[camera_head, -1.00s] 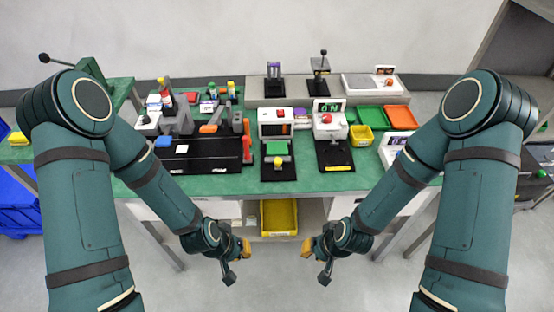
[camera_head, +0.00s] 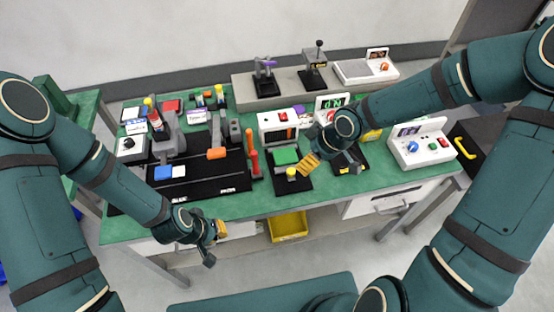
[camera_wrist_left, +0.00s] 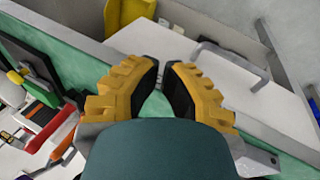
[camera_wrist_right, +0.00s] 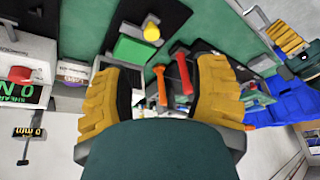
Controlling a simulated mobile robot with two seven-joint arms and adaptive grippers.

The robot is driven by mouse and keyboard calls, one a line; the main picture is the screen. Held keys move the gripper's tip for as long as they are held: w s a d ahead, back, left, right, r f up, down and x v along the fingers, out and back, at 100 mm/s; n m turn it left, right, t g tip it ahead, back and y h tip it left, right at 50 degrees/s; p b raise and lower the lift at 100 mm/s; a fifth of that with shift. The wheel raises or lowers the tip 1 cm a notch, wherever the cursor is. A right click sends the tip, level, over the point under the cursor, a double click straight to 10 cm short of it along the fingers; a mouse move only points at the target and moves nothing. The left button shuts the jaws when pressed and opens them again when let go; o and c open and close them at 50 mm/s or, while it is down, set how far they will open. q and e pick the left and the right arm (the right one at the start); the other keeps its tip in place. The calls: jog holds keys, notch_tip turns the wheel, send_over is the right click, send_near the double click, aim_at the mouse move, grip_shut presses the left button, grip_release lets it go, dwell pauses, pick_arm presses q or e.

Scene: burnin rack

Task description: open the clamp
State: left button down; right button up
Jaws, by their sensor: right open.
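The clamp is not certain; a red and an orange upright handle (camera_head: 252,162) at the right end of a black base (camera_head: 208,187) look most like its levers. They also show between my right fingers in the right wrist view (camera_wrist_right: 183,75), apart from them. My right gripper (camera_head: 310,162) is open and empty, above the bench beside a small fixture with a green block (camera_head: 286,156) and yellow knob (camera_head: 291,172). My left gripper (camera_head: 218,231) hangs in front of the bench edge, empty; its fingertips sit close together with a narrow gap in the left wrist view (camera_wrist_left: 166,68).
An orange-handled device (camera_head: 217,153) and a blue block (camera_head: 163,173) stand on the black base. A white control box (camera_head: 420,148) is at right. A raised grey shelf (camera_head: 290,96) runs along the back. A yellow bin (camera_head: 288,226) sits below the bench.

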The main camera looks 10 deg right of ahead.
aim_at(293, 171)
pick_arm(q)
notch_tip(293, 171, down, 6)
jog(key=s+b, duration=0.1)
jog(key=b, duration=0.5)
jog(key=shift+s+f+g+b, duration=0.25)
jog(key=shift+s+g+b, duration=0.05)
jog(key=shift+g+b, duration=0.1)
pick_arm(e)
jog(key=shift+n, duration=0.3)
jog(key=x, duration=0.4)
jog(key=w+x, duration=0.1)
jog(key=x, duration=0.7)
jog(key=shift+w+d+f, duration=0.25)
jog(key=shift+w+f, duration=0.05)
grip_shut()
